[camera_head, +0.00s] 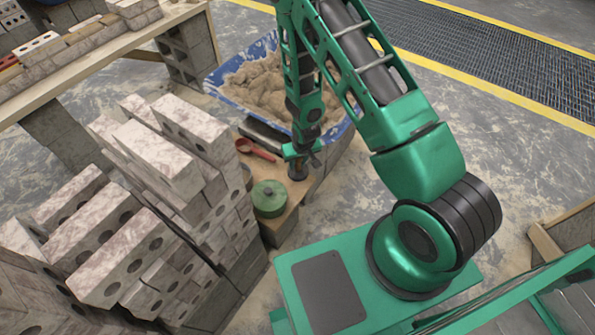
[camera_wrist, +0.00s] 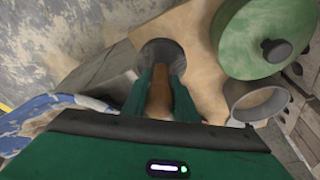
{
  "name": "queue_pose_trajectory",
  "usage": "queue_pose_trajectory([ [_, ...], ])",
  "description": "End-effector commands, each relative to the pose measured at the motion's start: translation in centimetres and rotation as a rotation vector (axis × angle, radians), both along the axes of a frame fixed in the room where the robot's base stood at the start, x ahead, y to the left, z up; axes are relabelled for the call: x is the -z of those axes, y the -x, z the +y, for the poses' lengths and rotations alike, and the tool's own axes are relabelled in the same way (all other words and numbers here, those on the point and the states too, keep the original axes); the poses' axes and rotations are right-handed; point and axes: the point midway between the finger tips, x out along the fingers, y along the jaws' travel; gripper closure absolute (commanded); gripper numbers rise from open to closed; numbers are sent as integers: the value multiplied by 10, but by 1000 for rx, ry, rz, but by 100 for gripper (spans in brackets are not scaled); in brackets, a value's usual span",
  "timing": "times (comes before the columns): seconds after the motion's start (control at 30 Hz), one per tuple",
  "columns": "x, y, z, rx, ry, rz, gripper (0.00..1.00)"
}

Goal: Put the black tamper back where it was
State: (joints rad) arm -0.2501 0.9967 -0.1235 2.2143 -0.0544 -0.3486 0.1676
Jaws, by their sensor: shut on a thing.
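My gripper (camera_head: 303,151) points down over a small wooden stand top (camera_head: 291,208) beside the blue tub. It is shut on the handle of the black tamper (camera_head: 298,170). In the wrist view my fingers (camera_wrist: 160,84) close around a brown handle, with the tamper's dark round base (camera_wrist: 160,47) beyond them. The base is over the wooden top, near its edge; I cannot tell whether it touches the wood. The tamper looks about upright.
A green lidded pot (camera_head: 269,198) and a grey ring-shaped cup (camera_wrist: 256,101) stand close to the tamper. A red ladle (camera_head: 256,150) lies behind. The blue mortar tub (camera_head: 213,80) is at the back; stacked bricks (camera_head: 165,155) rise on the left.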

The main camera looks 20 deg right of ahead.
Motion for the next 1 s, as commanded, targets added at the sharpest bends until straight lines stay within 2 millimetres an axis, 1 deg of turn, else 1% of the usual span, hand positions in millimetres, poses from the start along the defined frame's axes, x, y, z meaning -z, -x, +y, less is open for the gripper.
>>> queue_pose_trajectory([
  [0.03,4,0,0,0,0,0,92],
  [0.17,10,-1,0,0,0,-1,92],
  [0.27,17,0,0,-1,0,1,92],
  [0.5,46,0,0,-2,1,2,92],
  [0.9,52,-1,1,-2,1,-1,92],
  [0.93,51,-1,1,-2,1,-1,67],
  [0.97,51,-1,1,-2,1,-1,60],
  [1.0,51,-1,1,-2,1,-1,55],
])
